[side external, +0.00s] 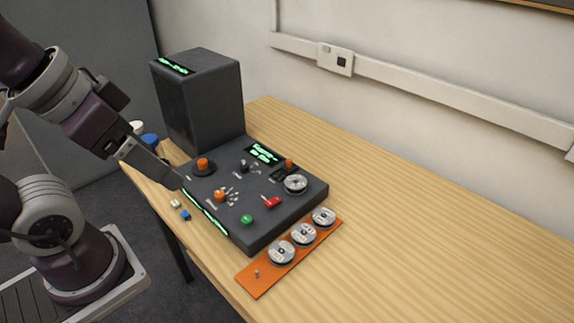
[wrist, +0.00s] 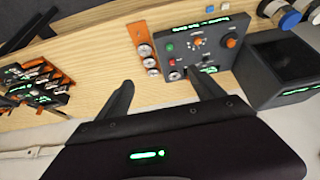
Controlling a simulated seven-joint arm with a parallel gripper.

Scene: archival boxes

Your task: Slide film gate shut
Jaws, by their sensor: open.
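A dark control console (side external: 287,217) sits on the wooden table with knobs, small levers, a red switch (side external: 271,202), a green button (side external: 247,219) and a metal reel (side external: 295,184). An orange-topped part (side external: 289,163) stands near its back right edge. I cannot tell which fitting is the film gate or how it stands. My gripper (side external: 179,184) is at the console's left edge in the side view, apparently above it. In the wrist view my gripper (wrist: 165,92) has its two fingers wide apart with nothing between them. The console (wrist: 222,65) shows beyond the fingers.
A tall dark box (side external: 205,105) stands behind the console. An orange plate (side external: 262,281) with three reels lies in front of it. Small cubes (side external: 186,215) lie near the table's left edge. Other dark devices (wrist: 40,85) show in the wrist view.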

